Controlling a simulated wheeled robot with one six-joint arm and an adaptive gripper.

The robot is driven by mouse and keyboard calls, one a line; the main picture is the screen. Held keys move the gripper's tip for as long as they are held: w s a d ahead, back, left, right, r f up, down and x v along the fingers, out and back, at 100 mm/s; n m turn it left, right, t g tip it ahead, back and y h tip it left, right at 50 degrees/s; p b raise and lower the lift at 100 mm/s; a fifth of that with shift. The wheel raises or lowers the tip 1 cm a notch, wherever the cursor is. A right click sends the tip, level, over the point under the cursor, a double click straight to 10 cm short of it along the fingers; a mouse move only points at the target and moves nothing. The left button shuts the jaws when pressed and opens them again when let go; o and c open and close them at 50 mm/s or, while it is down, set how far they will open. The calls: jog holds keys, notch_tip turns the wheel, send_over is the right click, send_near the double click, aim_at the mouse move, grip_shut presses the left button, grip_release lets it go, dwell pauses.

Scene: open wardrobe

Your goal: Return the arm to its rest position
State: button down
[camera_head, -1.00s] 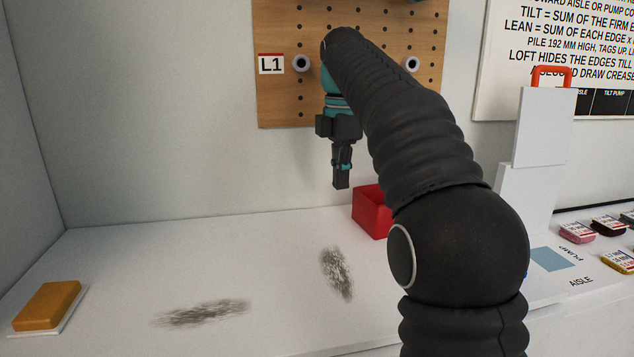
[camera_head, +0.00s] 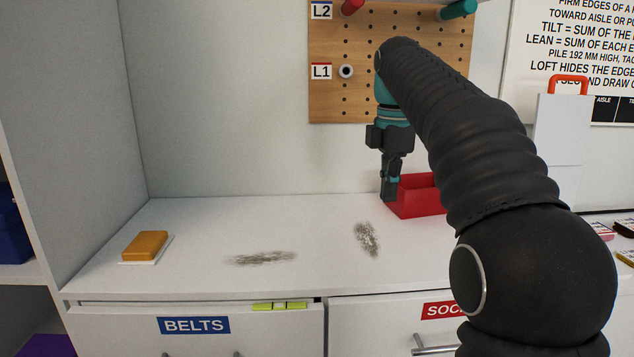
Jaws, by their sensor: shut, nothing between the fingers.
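My gripper (camera_head: 389,190) hangs pointing down at the end of my dark, ribbed arm, which bends up from the lower right. Its fingers are shut and hold nothing. It appears in front of the pegboard's lower side, beside the left end of a red open box (camera_head: 418,197). I cannot tell whether the fingertips touch the box. My arm hides part of the box and the right part of the pegboard.
A white shelf top (camera_head: 200,220) bears an orange block (camera_head: 145,245) on a white pad and two grey smudges (camera_head: 262,258). Below are drawers labelled BELTS (camera_head: 194,325) and partly hidden SOC. A pegboard (camera_head: 350,100) with pegs hangs behind. A white panel with a red handle (camera_head: 569,84) stands right.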

jog(key=s+d+f+m+t, duration=0.1)
jog(key=s+f+m+t, duration=0.1)
jog(key=s+f+m, duration=0.8)
jog(key=s+d+f+m+t, duration=0.1)
jog(key=s+f+m+t, duration=0.2)
jog(key=s+f+m, duration=0.7)
jog(key=s, duration=0.7)
jog(key=shift+d+f, duration=0.2)
jog(key=shift+f, duration=0.15)
